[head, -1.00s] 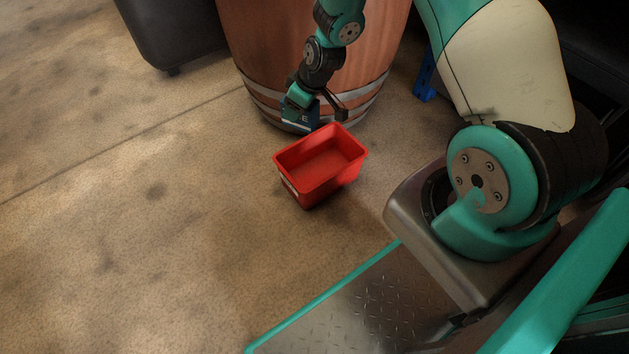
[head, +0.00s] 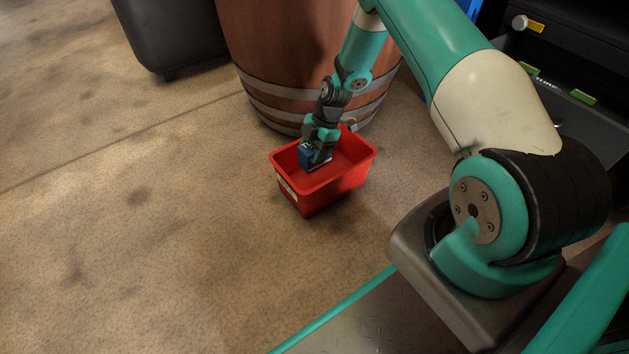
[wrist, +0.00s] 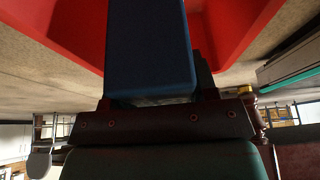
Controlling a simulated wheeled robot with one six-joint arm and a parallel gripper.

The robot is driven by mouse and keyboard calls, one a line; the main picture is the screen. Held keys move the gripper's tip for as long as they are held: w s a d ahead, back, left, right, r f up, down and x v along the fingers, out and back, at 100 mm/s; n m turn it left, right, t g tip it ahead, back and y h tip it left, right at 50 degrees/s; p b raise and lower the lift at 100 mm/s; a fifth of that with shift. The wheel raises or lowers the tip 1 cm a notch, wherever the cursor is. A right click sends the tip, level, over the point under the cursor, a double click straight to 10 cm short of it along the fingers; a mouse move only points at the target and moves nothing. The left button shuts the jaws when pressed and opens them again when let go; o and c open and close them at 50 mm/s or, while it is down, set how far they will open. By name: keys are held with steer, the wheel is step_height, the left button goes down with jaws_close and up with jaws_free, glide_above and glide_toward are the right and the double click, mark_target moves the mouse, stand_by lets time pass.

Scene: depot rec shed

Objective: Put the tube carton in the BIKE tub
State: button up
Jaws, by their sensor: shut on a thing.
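The red tub (head: 330,190) stands on the floor in front of the barrel, with a white label on its left end whose lettering I cannot read. My gripper (head: 318,150) is shut on the dark blue tube carton (head: 305,155), which is at the tub's open top, its lower part inside the rim. In the wrist view the blue carton (wrist: 150,50) fills the middle between the jaws, with the red tub wall (wrist: 240,25) around it. I cannot tell whether the carton touches the tub floor.
A wooden barrel (head: 290,60) with metal bands stands close behind the tub. A dark case (head: 170,35) stands at the back left. Black shelving or a cabinet (head: 570,70) is at the right. The floor (head: 130,220) to the left is clear.

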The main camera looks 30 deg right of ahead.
step_height(320, 180, down, 9)
steer(key=b, duration=0.4)
steer(key=shift+f+b, duration=0.2)
steer(key=shift+b, duration=0.15)
steer(key=shift+r, duration=0.2)
steer(key=o, duration=1)
steer(key=shift+f, duration=0.15)
